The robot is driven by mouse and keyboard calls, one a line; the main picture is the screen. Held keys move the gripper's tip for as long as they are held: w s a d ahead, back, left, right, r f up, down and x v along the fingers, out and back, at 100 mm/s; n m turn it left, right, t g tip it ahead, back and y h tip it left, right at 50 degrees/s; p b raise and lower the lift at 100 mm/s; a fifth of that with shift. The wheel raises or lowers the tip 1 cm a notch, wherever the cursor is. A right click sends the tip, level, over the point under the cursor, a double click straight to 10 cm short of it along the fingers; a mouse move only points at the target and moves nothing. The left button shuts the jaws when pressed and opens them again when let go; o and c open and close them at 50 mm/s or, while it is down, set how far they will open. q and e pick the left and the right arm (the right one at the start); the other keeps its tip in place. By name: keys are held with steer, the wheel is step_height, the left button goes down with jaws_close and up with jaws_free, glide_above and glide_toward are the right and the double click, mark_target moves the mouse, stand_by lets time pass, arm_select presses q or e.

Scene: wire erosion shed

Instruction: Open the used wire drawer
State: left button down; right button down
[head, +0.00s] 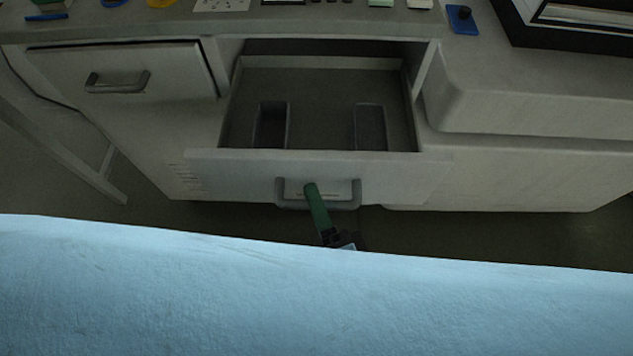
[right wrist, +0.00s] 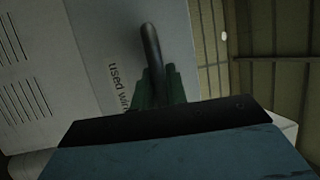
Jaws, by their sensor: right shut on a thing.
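The used wire drawer (head: 230,172) is pulled out of the bench in the middle of the head view. Two dark rectangular items or recesses show on its floor. Its grey handle (head: 348,202) is on the front panel. In the right wrist view the handle (right wrist: 151,45) stands before a panel with the partly hidden words "used wir" (right wrist: 118,85). My right gripper (head: 312,190), with green fingers, is shut on the handle; its fingers (right wrist: 156,88) lie on both sides of it in the wrist view. My left gripper is not in view.
A second drawer (head: 150,75) at the left is shut. Several small items lie along the bench top, with a blue one (head: 461,19) at the right. A dark-framed object (head: 580,25) stands at the back right. A large light blue surface fills the bottom of the head view.

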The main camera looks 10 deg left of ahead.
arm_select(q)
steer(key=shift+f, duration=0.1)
arm_select(e)
steer(key=shift+s, duration=0.1)
steer(key=c, duration=1.5)
jaws_free()
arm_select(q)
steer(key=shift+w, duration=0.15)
arm_select(e)
steer(key=shift+o, duration=0.5)
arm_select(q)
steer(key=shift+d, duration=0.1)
